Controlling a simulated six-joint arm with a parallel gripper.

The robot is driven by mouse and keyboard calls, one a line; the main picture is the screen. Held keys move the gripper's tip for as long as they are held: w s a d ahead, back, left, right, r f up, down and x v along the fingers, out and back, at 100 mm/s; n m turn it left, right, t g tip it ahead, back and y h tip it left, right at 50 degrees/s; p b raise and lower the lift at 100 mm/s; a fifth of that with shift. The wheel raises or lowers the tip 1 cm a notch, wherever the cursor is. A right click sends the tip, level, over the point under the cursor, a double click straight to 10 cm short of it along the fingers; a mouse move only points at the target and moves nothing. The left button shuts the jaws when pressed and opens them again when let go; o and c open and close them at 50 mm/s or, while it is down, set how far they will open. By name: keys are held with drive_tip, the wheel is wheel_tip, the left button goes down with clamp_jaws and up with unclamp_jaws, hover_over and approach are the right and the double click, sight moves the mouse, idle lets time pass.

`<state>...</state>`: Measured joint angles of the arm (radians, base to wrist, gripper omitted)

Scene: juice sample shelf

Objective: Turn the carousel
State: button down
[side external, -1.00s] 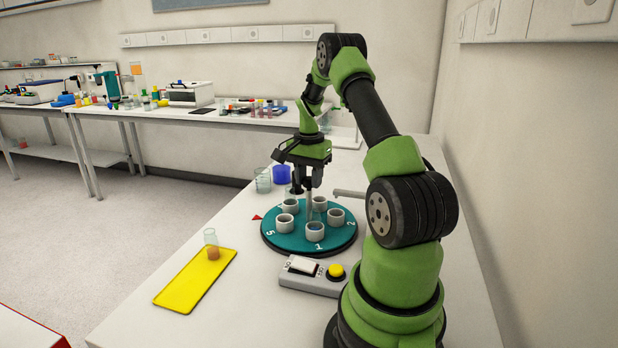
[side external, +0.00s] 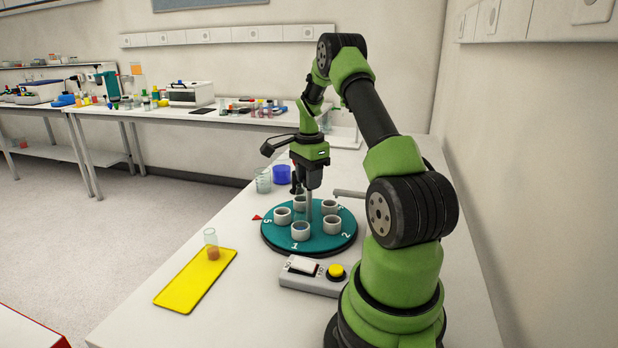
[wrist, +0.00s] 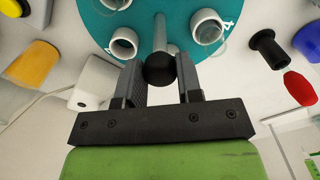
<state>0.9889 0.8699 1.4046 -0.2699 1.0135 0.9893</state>
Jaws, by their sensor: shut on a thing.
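The teal carousel (side external: 318,245) is a round disc on the bench with several white cup holders, numbers at its rim and a thin post in the middle. Number 1 is at the front, 2 at the right front and 5 at the left, close to a red pointer (side external: 256,217). My gripper (side external: 308,190) is above the disc's middle, pointing down, shut on the post's black knob. In the wrist view the black knob (wrist: 160,68) sits between the two fingers, with the teal disc (wrist: 183,22) beyond. The finger contact is hidden in the side view.
A yellow tray (side external: 180,296) carries a glass with orange liquid (side external: 212,246) at the left. A control box (side external: 311,280) with a yellow button (side external: 336,271) is in front of the disc. A clear beaker (side external: 263,181) and a blue container (side external: 282,174) stand behind. A metal spout (side external: 350,193) is at the right.

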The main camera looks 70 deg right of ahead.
drive_tip(key=shift+m, duration=11.1)
drive_tip(key=c, duration=0.8)
unclamp_jaws()
drive_tip(key=shift+r, duration=0.15)
